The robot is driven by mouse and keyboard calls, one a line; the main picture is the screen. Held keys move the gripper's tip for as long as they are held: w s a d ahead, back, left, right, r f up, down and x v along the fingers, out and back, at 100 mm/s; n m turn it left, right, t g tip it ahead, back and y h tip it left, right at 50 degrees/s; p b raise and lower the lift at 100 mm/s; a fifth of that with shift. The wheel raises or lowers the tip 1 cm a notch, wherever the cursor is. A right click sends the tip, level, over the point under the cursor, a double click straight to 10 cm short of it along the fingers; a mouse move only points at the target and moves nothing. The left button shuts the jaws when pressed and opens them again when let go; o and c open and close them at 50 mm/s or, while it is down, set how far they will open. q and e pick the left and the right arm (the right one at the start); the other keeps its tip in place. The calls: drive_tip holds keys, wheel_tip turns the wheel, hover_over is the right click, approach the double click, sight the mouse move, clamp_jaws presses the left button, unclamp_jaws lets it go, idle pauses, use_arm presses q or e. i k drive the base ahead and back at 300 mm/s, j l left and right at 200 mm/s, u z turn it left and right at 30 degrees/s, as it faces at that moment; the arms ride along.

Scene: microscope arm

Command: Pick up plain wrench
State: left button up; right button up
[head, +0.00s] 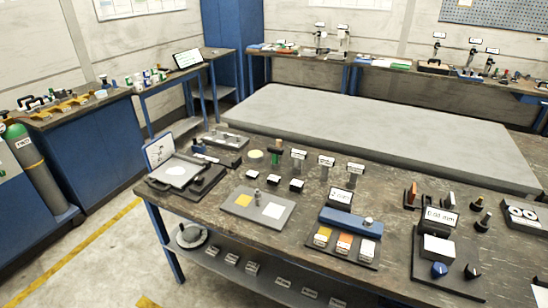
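I cannot make out a plain wrench in the head view. Small tools lie on the left blue workbench (70,125), among them yellow pieces (68,105) and dark handled items, too small to identify. Neither of my grippers is in view.
A worn dark workbench (185,208) in front holds a grey plate (258,208), a blue block (350,222), sample pads and labelled posts. A large grey slab (370,125) lies behind it. A gas cylinder (35,165) stands at left. The floor (85,235) is clear at lower left.

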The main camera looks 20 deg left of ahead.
sight(275, 152)
drive_tip(key=u, duration=1.25)
drive_tip(key=i+j+z, duration=0.1)
drive_tip(key=i, duration=0.25)
drive_tip(key=i+j, duration=0.15)
drive_tip(key=i, duration=0.2)
drive_tip(key=i+j+z, duration=0.15)
drive_tip(key=i, duration=0.25)
